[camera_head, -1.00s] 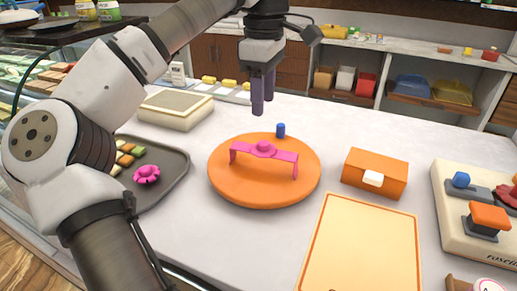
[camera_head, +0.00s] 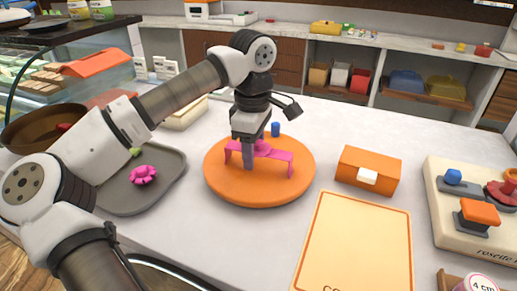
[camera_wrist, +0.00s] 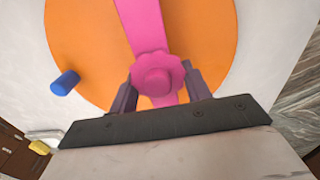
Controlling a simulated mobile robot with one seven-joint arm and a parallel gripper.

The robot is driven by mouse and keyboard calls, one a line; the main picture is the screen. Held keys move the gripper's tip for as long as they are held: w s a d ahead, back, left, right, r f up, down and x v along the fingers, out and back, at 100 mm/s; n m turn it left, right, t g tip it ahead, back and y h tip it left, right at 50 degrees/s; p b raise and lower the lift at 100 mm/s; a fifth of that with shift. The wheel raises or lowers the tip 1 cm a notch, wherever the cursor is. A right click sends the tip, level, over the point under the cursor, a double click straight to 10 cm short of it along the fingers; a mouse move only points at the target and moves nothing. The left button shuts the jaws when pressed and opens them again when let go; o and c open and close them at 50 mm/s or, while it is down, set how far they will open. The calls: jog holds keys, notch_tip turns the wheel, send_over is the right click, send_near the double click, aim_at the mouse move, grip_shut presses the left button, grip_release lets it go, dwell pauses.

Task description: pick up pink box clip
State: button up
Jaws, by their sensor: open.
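The pink box clip (camera_head: 278,155) is a bridge-shaped bar with a flower-like knob at its middle. It stands on a round orange disc (camera_head: 260,193) in the head view. My gripper (camera_head: 249,160) is low over the disc, at the clip's knob, and hides part of the bar. In the wrist view the clip (camera_wrist: 143,30) runs up from between the two fingers of my gripper (camera_wrist: 160,92). The fingers are apart, one on each side of the round knob. I cannot tell whether they touch it.
A blue peg (camera_head: 276,129) stands behind the disc. An orange box with a white clasp (camera_head: 368,169) is to the right, a cream board (camera_head: 355,250) in front. A grey tray with a pink flower (camera_head: 165,192) lies left. A cream panel with knobs (camera_head: 440,215) is far right.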

jog(key=c, duration=0.9)
jog(key=shift+r, duration=0.1)
